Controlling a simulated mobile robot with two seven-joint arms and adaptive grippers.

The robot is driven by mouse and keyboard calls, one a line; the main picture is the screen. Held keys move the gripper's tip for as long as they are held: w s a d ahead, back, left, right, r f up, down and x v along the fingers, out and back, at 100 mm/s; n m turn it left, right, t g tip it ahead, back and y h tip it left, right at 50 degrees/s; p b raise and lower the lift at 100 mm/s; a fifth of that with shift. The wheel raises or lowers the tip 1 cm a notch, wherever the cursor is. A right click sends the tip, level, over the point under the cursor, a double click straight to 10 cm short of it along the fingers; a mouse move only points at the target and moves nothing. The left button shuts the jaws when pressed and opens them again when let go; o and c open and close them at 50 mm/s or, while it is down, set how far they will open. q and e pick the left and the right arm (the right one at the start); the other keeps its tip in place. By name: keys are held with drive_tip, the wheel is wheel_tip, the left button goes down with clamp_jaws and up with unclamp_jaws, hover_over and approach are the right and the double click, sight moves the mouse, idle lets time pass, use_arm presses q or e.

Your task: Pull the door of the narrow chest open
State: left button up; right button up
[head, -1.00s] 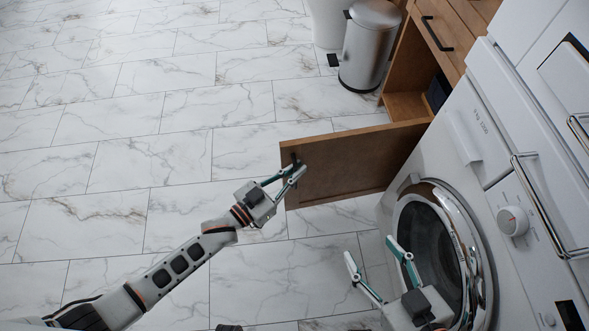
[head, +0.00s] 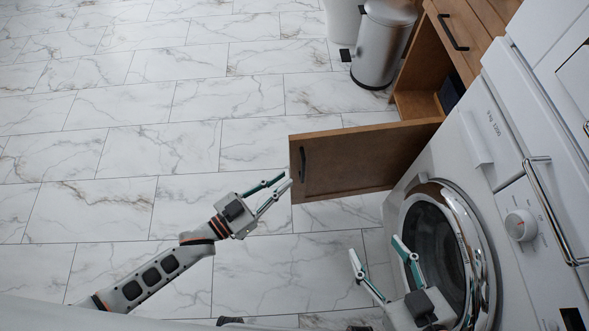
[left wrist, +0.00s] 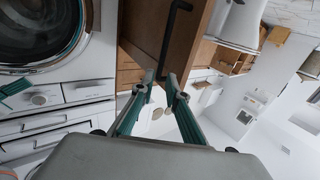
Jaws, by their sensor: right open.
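The narrow chest (head: 422,62) is wooden and stands beyond the washing machine. Its brown door (head: 365,160) is swung wide out from the body, and the open compartment shows. The door's dark bar handle (head: 302,163) is near its free edge; the handle also shows in the left wrist view (left wrist: 174,38). My left gripper (head: 286,180) is just left of the door's free edge, its fingers apart and empty, near the handle but not around it. My right gripper (head: 375,249) is open and empty in front of the washing machine.
The washing machine (head: 400,200) with its round glass door (head: 435,252) stands to the right, close to my right gripper. A metal pedal bin (head: 382,45) stands beside the chest. The marble-tiled floor (head: 110,130) at left is clear.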

use_arm(q)
drive_tip(key=shift+v, duration=1.95)
